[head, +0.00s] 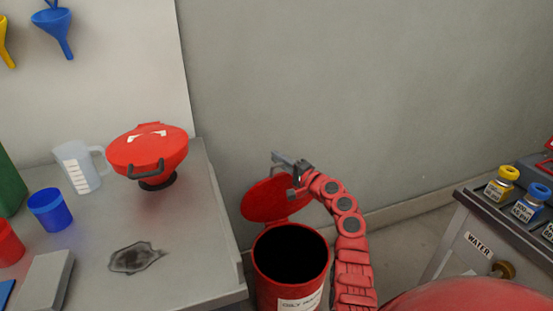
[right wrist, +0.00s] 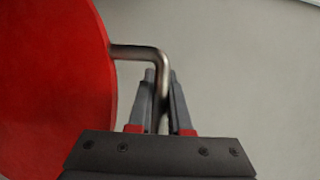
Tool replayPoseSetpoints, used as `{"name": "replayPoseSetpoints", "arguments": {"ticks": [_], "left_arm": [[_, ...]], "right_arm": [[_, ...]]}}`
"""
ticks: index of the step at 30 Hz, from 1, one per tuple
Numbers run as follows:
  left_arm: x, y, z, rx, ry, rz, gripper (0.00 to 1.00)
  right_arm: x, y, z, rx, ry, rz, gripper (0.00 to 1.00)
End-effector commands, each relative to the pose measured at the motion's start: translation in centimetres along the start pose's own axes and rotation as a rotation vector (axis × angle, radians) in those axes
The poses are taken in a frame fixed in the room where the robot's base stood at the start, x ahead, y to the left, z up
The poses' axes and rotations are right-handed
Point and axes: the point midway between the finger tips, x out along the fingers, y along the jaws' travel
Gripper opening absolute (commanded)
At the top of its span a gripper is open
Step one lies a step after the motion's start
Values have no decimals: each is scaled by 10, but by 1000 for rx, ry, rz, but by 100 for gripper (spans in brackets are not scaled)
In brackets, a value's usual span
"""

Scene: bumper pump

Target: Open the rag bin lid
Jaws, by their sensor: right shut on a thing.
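The red rag bin (head: 278,283) stands on the floor to the right of the bench, with a white label on its front. Its round red lid (head: 264,201) is swung up and tilted back behind the dark, open mouth. My right gripper (head: 283,160) is at the far side of the raised lid. In the right wrist view the gripper (right wrist: 160,100) is shut on the bent metal lid handle (right wrist: 140,53), beside the red lid (right wrist: 50,80). My left gripper is not in view.
A grey cabinet (head: 470,240) with small bottles stands at right. The wall is close behind the bin.

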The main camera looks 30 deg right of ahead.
Motion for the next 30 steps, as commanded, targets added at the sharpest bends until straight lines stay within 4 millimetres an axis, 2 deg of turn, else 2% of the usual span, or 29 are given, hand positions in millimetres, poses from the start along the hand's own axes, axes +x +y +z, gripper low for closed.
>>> {"name": "replayPoseSetpoints", "arguments": {"ticks": [7, 8, 12, 23, 26, 30], "left_arm": [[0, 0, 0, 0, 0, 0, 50], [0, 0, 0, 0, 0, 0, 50], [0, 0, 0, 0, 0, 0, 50], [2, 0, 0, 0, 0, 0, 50], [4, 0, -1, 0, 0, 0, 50], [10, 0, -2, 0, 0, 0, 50]], "right_arm": [[0, 0, 0, 0, 1, 2, 0], [0, 0, 0, 0, 1, 2, 22], [0, 0, 0, 0, 1, 1, 47], [-4, -1, -1, 0, 1, 0, 47], [-16, -2, -2, -1, 3, 0, 47], [-47, -2, -3, -2, 7, 0, 47]]}}
